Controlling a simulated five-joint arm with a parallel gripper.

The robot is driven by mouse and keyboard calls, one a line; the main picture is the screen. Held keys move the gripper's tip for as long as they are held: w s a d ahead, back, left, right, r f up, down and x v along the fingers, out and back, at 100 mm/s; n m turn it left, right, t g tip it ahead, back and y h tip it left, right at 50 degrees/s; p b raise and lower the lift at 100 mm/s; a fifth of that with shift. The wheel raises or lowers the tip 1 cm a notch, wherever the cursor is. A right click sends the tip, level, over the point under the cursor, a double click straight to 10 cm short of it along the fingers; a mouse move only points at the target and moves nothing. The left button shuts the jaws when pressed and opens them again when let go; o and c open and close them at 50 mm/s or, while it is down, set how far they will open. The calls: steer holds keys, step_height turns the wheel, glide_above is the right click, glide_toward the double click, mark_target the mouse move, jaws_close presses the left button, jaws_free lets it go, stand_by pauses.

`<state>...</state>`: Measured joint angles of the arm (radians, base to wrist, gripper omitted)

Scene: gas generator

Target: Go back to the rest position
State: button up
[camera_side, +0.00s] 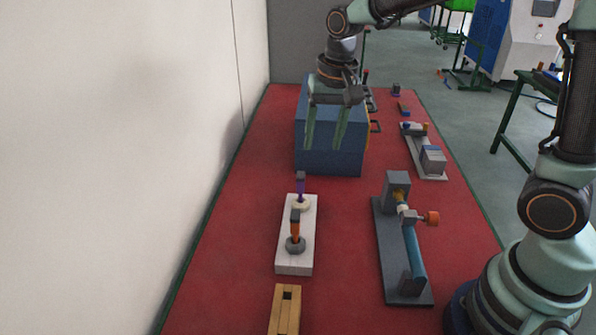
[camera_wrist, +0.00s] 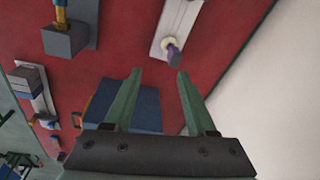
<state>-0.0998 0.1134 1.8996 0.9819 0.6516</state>
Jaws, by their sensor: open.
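My gripper (camera_side: 326,126) is open, with two green fingers pointing down and nothing between them. In the side view it hangs in front of the upper part of a blue box (camera_side: 330,163) at the back of the red table (camera_side: 235,215). In the wrist view my gripper (camera_wrist: 154,76) shows both fingers apart, with the red surface between their tips. The blue box (camera_wrist: 146,108) shows behind the fingers, partly hidden by them and the gripper body.
A white block (camera_side: 295,262) with orange and purple upright parts stands in front of the box. A grey fixture with a blue cylinder (camera_side: 414,250) is at right. A wooden block (camera_side: 284,312) lies at the front. A white wall (camera_side: 110,150) borders the left.

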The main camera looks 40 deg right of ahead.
steer(key=s+d+r+n+t, duration=0.2)
steer(key=s+n, duration=0.1)
steer(key=s, duration=0.3)
steer(key=s+d+r+n+t, duration=0.2)
steer(key=s+r+n, duration=0.1)
steer(key=s, duration=0.3)
steer(key=shift+r, duration=0.1)
stand_by(0.4)
